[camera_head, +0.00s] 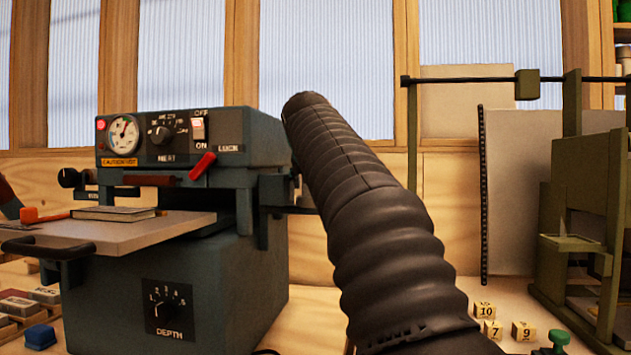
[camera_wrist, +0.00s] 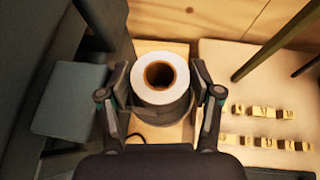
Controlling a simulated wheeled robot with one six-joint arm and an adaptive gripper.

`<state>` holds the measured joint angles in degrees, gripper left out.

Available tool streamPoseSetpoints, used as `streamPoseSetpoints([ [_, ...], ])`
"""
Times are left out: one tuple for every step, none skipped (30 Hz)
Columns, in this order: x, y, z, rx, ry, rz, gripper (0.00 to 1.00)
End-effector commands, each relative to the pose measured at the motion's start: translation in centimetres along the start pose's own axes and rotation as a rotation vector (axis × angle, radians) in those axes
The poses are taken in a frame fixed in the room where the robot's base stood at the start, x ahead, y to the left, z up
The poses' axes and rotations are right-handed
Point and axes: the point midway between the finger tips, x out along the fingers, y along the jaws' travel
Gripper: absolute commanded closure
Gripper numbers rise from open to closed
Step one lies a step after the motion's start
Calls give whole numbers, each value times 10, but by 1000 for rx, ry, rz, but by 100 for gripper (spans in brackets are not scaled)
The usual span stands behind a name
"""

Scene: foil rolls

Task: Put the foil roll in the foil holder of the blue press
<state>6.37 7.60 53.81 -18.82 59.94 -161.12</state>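The blue press (camera_head: 180,230) stands at the left in the head view, with a dial, knobs and a flat work plate (camera_head: 130,228). I cannot make out its foil holder for certain. The foil roll (camera_wrist: 140,88) is in the middle of the wrist view, seen end-on, with a pale end and a brown core. It appears upright over a light wood patch. My gripper (camera_wrist: 160,84) has its fingers apart on either side of the roll, with thin gaps seeming to show. The gripper and the roll are hidden in the head view behind my arm.
A green frame-like machine (camera_head: 590,200) stands at the right in the head view. Small numbered blocks (camera_head: 485,310) lie on the bench right of my arm; rows of blocks (camera_wrist: 265,142) also show right of the gripper. A pale panel (camera_head: 510,180) leans behind.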

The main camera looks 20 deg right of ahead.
Motion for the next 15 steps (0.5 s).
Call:
streamPoseSetpoints([
  [0, 0, 0, 0, 0, 0, 36],
  [0, 0, 0, 0, 0, 0, 36],
  [0, 0, 1, 0, 0, 0, 36],
  [-1, 0, 2, 0, 0, 0, 36],
  [-2, 0, 4, 1, -1, 0, 36],
  [-5, 0, 4, 1, -1, 0, 36],
  [-8, 0, 3, 0, -2, 0, 36],
  [-12, 0, 4, 0, -2, 1, 36],
  [-18, 0, 4, 0, -3, 1, 36],
  [-24, 0, 4, 0, -3, 1, 36],
  [-29, 0, 4, 0, -3, 0, 36],
  [-37, 0, 4, 0, -3, 1, 36],
  [-44, 0, 4, 0, -4, 1, 36],
  [-50, 0, 4, 0, -4, 2, 36],
  [-58, 0, 4, 0, -3, 1, 36],
])
